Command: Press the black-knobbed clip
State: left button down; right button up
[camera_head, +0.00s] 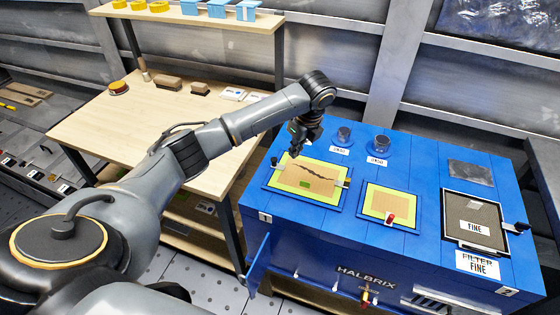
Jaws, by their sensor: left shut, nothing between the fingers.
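My left gripper (297,151) is shut and empty. It hangs at the far left part of the blue machine (347,245), above the far edge of a yellow-green plate (274,182) with a cracked tan panel. A small black knob (274,161) shows at this plate's left edge, a little left of the fingertips. Another dark knob (521,227) stands at the right edge of the black filter frame (474,243) marked FINE. I cannot tell whether the fingers touch anything. My right gripper is out of view.
A second yellow-green plate (366,209) has a red knob (391,217) at its near edge. Two round dark knobs (344,134) (380,144) stand behind the plates. A wooden table (130,140) is at the left. A blue door (258,266) hangs open at the machine's front left.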

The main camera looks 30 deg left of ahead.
pick_arm(q)
jog(key=p, duration=0.1)
send_near(278, 168)
jog(key=d+f, duration=0.1)
jog(key=f, duration=0.2)
jog(key=s+d+f, duration=0.1)
jog(key=shift+d+f, duration=0.35)
jog(key=shift+f, duration=0.05)
jog(key=a, duration=0.2)
jog(key=w+a+p, duration=0.1)
jog(key=shift+f, duration=0.3)
jog(key=shift+a, duration=0.55)
jog(key=a, duration=0.1)
jog(key=a+p, duration=0.1)
jog(key=shift+s+a, duration=0.3)
jog(key=shift+a, duration=0.4)
